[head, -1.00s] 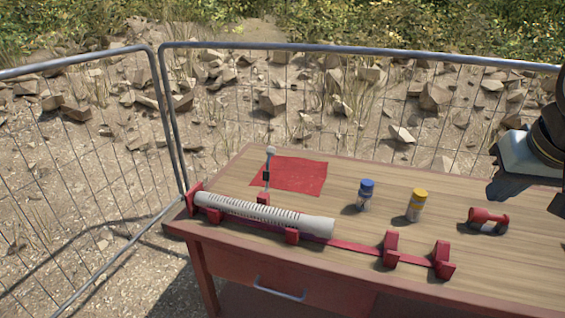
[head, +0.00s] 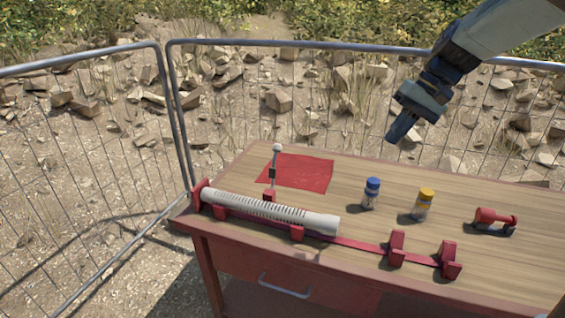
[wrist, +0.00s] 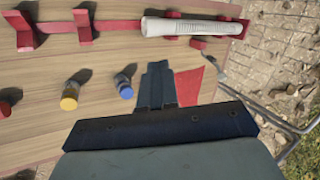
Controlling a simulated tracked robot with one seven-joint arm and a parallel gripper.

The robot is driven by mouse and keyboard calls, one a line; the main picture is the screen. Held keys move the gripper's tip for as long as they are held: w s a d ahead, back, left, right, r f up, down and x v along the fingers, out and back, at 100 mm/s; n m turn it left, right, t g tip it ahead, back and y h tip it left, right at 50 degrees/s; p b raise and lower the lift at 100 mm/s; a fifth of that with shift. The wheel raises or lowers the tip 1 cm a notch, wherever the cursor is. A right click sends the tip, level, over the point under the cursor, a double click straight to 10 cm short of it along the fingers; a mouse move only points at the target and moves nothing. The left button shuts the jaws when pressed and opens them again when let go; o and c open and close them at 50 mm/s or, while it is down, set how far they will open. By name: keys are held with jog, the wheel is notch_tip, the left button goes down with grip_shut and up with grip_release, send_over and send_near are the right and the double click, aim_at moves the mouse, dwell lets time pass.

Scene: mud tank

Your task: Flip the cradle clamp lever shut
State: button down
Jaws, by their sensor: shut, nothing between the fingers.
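The clamp lever (head: 275,168) stands upright in the head view, a thin rod with a pale ball knob on a red base block. It stands beside the white ribbed tube (head: 270,211), which lies along the red cradle rail (head: 350,243). My gripper (head: 392,138) is shut and empty. It hangs in the air above the back of the table, to the right of the lever and apart from it. Its shut fingers show in the wrist view (wrist: 157,80).
A red mat (head: 305,172) lies behind the lever. A blue-capped bottle (head: 371,193), a yellow-capped bottle (head: 422,205) and a red tool (head: 494,219) stand to the right on the wooden table. Empty red cradle supports (head: 396,249) rise at the front. A wire fence runs behind.

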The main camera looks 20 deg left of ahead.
aim_at(274, 169)
jog(key=w+a+f+n+g+y, duration=0.1)
jog(key=w+a+f+g+y, duration=0.7)
jog(key=w+a+f, duration=1.2)
jog(key=w+f+y, duration=0.3)
jog(key=w, duration=0.1)
jog(key=shift+a+f+n+y, duration=0.15)
jog(key=shift+f+n+y, duration=0.15)
jog(key=shift+y, duration=0.1)
jog(key=shift+a, duration=0.1)
jog(key=s+d+x, duration=0.1)
jog(key=s+x, duration=0.1)
jog(key=x, duration=1)
jog(key=shift+s+r, duration=0.3)
jog(key=shift+s, duration=0.05)
